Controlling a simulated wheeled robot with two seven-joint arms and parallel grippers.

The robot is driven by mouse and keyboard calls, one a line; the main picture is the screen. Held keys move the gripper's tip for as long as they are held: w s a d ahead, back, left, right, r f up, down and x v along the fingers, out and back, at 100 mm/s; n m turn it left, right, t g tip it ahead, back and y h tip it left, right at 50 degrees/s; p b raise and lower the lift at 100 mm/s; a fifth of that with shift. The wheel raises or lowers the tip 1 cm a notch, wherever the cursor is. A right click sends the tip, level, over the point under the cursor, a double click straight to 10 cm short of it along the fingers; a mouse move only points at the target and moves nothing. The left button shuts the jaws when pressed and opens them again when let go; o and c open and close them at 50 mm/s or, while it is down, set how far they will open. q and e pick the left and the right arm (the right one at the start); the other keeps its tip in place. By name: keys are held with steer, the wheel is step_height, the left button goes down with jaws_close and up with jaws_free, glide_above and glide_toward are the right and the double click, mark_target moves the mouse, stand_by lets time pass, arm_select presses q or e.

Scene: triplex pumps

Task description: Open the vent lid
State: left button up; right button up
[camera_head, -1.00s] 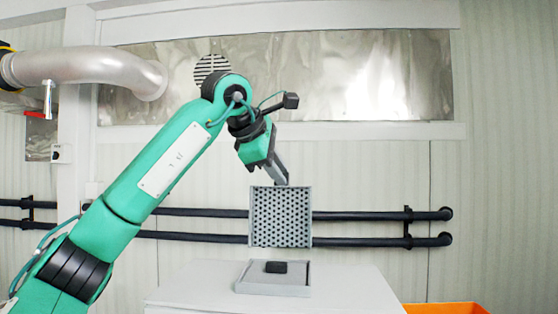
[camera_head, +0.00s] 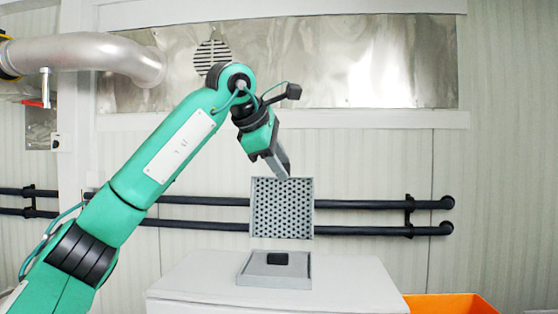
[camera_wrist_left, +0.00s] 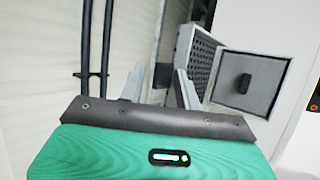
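The vent lid (camera_head: 282,208) is a grey square panel with a raised rim and a perforated inner face. It stands upright at the back of a low grey square frame (camera_head: 244,277) on a white cabinet, so it is open. A black block (camera_head: 277,258) lies inside the frame. My left gripper (camera_head: 286,173) is at the lid's top edge; contact cannot be told. My right gripper is not in view.
The white cabinet (camera_head: 190,283) has a clear top around the frame. Dark horizontal pipes (camera_head: 375,204) run along the wall behind the lid. An orange bin (camera_head: 450,303) is at the lower right. A silver duct (camera_head: 95,55) is at the upper left.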

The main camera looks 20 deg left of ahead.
arm_select(q)
steer(key=shift+r, duration=0.1)
stand_by(0.3)
steer(key=b+v, duration=0.4)
steer(key=v, duration=0.9)
steer(key=shift+s+r, duration=0.2)
steer(key=shift+s, duration=0.1)
steer(key=shift+a, duration=0.1)
